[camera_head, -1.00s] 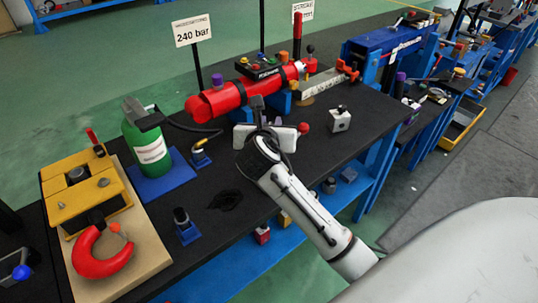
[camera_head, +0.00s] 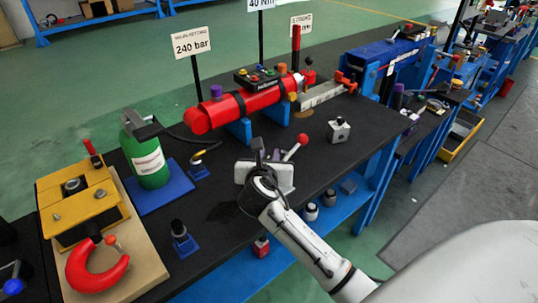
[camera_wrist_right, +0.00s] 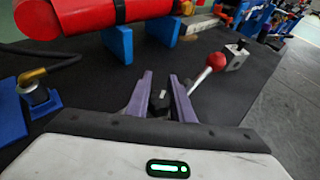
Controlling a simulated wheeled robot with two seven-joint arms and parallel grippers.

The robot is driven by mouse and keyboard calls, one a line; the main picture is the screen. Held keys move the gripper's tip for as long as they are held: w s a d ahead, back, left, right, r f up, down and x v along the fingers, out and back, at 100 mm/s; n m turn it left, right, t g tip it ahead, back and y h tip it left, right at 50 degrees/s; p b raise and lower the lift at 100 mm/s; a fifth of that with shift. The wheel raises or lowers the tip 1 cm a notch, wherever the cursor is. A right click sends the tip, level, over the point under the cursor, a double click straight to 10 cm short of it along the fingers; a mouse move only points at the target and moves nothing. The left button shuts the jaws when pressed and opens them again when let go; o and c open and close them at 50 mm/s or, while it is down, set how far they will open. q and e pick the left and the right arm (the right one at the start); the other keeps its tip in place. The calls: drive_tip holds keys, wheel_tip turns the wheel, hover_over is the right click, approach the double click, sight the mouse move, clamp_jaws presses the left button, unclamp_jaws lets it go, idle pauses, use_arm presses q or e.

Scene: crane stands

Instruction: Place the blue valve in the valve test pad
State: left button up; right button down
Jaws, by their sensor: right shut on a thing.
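My right gripper (camera_head: 273,157) is over the black bench near its front edge. In the right wrist view its two purple fingers (camera_wrist_right: 160,85) are shut on a small dark part (camera_wrist_right: 158,99). A lever with a red ball (camera_wrist_right: 215,61) rises beside the right finger, which hides its lower end; the red ball also shows in the head view (camera_head: 302,139). A small fitting with a blue base and a black knob (camera_head: 180,240) stands on the bench to the left. A blue ball (camera_head: 17,271) shows at the far left. I cannot tell which surface is the test pad.
A red cylinder (camera_head: 225,112) on blue blocks lies behind the gripper. A green bottle (camera_head: 145,160) stands on a blue plate (camera_head: 160,195). A yellow fixture (camera_head: 80,205) and a red hook (camera_head: 97,268) fill the left. A small grey block (camera_head: 339,130) stands at right.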

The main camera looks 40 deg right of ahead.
drive_tip(key=c, duration=1.8)
unclamp_jaws()
drive_tip(key=shift+r, duration=0.1)
drive_tip(key=v, duration=1.2)
drive_tip(key=shift+a+p, duration=0.1)
drive_tip(key=shift+p, duration=0.3)
